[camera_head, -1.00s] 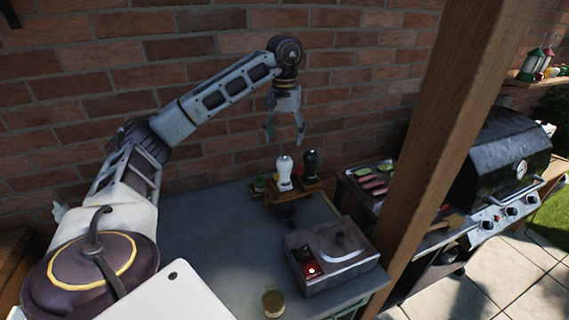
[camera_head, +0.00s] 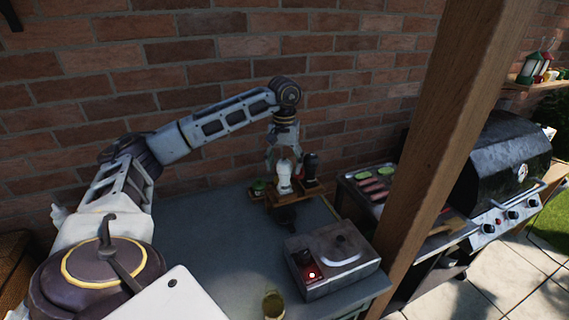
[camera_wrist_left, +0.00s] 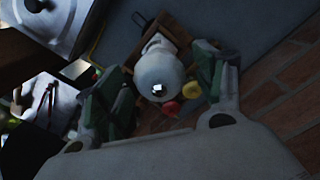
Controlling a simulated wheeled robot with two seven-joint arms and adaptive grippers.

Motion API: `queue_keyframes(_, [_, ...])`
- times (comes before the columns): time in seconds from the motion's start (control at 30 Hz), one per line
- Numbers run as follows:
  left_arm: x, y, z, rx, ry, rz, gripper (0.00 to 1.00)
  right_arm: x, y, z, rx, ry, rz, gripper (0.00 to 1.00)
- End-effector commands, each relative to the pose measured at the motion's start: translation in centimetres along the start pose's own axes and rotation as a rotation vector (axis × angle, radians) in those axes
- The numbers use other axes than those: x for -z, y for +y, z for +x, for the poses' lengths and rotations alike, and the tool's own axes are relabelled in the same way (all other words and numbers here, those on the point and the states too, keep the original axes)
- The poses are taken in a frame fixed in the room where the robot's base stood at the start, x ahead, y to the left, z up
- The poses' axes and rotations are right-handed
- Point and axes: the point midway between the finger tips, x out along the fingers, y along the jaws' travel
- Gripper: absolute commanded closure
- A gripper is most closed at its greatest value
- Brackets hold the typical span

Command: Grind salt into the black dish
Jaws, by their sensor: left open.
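The white grinder (camera_head: 284,182) stands upright on a small wooden stand (camera_head: 315,188) near the wall. A black grinder (camera_head: 311,165) stands to its right. My left gripper (camera_head: 284,167) points down over the white grinder, with its open fingers on either side. In the left wrist view the grinder's round white top (camera_wrist_left: 157,70) shows between the two fingers (camera_wrist_left: 162,63); I cannot tell whether they touch it. My right gripper is not in view.
A grey box-like burner (camera_head: 335,262) stands at the table's front right, a small jar (camera_head: 273,304) at the front edge. A wooden post (camera_head: 440,130) and grill (camera_head: 505,165) are to the right. The table's left middle is clear.

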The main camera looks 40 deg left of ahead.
Motion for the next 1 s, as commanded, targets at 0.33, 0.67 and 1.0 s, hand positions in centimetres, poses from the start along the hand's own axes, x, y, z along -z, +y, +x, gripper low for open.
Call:
queue_keyframes(0.33, [-0.01, 0.01, 0.23, 0.0, 0.0, 0.0, 0.32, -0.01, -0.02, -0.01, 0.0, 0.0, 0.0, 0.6])
queue_keyframes(0.67, [-0.01, 0.02, 0.21, 0.0, 0.0, 0.001, 0.74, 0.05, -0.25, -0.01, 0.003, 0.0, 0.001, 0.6])
queue_keyframes(1.0, [-0.02, 0.03, 0.24, 0.0, -0.001, -0.02, 0.77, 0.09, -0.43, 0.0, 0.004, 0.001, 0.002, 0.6])
